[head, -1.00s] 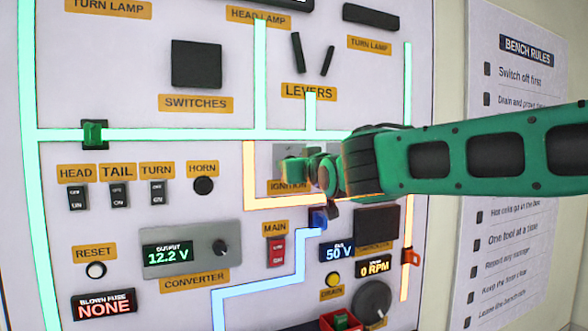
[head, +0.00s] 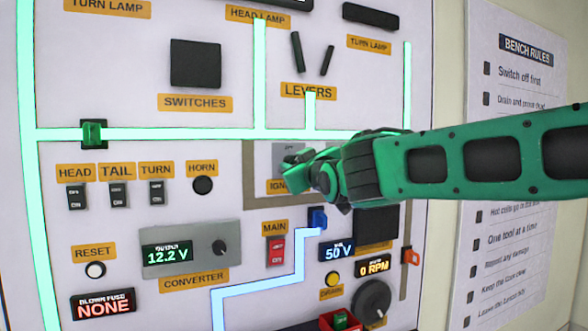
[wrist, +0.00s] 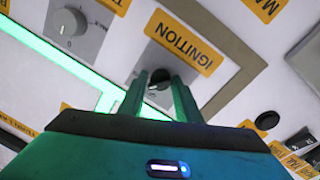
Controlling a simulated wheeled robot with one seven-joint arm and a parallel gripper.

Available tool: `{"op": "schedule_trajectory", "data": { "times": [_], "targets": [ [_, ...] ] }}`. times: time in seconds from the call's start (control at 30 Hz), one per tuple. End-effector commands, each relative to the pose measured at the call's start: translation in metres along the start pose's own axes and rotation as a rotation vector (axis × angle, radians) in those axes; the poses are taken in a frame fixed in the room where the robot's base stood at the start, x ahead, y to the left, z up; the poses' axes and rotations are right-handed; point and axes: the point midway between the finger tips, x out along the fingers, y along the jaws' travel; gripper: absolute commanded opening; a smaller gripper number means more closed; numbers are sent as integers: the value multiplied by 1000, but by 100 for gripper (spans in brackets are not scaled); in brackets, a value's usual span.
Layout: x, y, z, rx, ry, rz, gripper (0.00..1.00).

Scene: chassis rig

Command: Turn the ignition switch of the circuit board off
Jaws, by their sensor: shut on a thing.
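The ignition switch is a small dark knob (wrist: 158,82) on a grey plate (head: 288,152), below the orange IGNITION label in the wrist view (wrist: 182,42). My gripper (wrist: 158,84) has its two green fingers on either side of the knob, shut on it. In the head view my gripper (head: 292,170) reaches in from the right and hides the knob and part of the label. The trace around the ignition plate (head: 249,170) is unlit and grey-brown. The knob's exact angle is hard to read.
The lit green trace (head: 200,134) runs above the switch. The red MAIN switch (head: 276,251), a blue connector (head: 317,218) and the converter (head: 191,255) sit below. HEAD, TAIL and TURN rockers (head: 116,195) are at left. A BENCH RULES sheet (head: 525,150) hangs at right.

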Motion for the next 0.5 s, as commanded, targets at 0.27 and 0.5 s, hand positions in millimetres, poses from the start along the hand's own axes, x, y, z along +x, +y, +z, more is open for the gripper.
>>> {"op": "schedule_trajectory", "data": {
  "times": [0.27,0.5],
  "targets": [
    [0,-2,3,-262,19,-3,8],
    [0,-3,4,-461,35,-5,8]
  ]
}}
